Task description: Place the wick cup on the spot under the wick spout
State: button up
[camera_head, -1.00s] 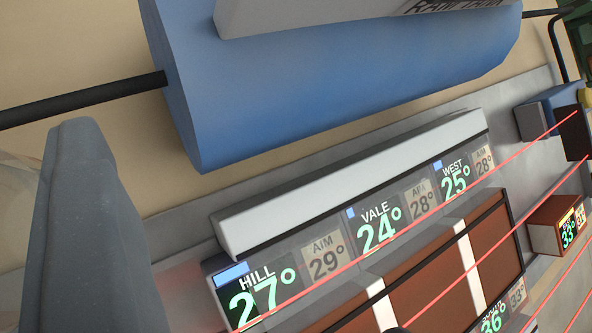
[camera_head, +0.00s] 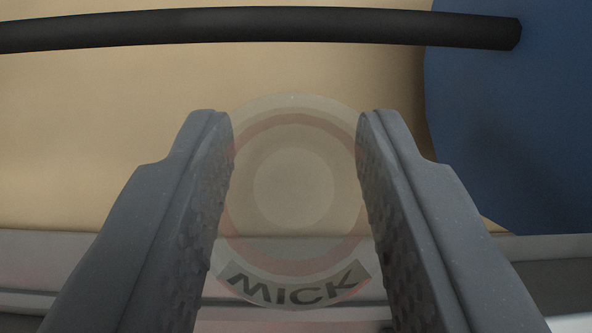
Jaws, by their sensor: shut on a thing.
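A black pipe (camera_head: 260,29) runs across the top and ends over a dark blue body (camera_head: 510,120) at the right. A beige surface (camera_head: 110,130) fills the background. A grey ledge or rail (camera_head: 50,250) crosses the lower part.

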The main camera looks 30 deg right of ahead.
aim_at(294, 259)
jog(key=shift+f, duration=1.65)
jog(key=shift+f, duration=0.1)
jog(key=o, duration=0.9)
jog(key=shift+o, duration=0.2)
jog(key=shift+v, duration=0.75)
jog(key=v, duration=1)
jog(key=shift+s+r, duration=0.2)
jog(key=shift+r, duration=0.05)
jog(key=shift+a+r, duration=0.1)
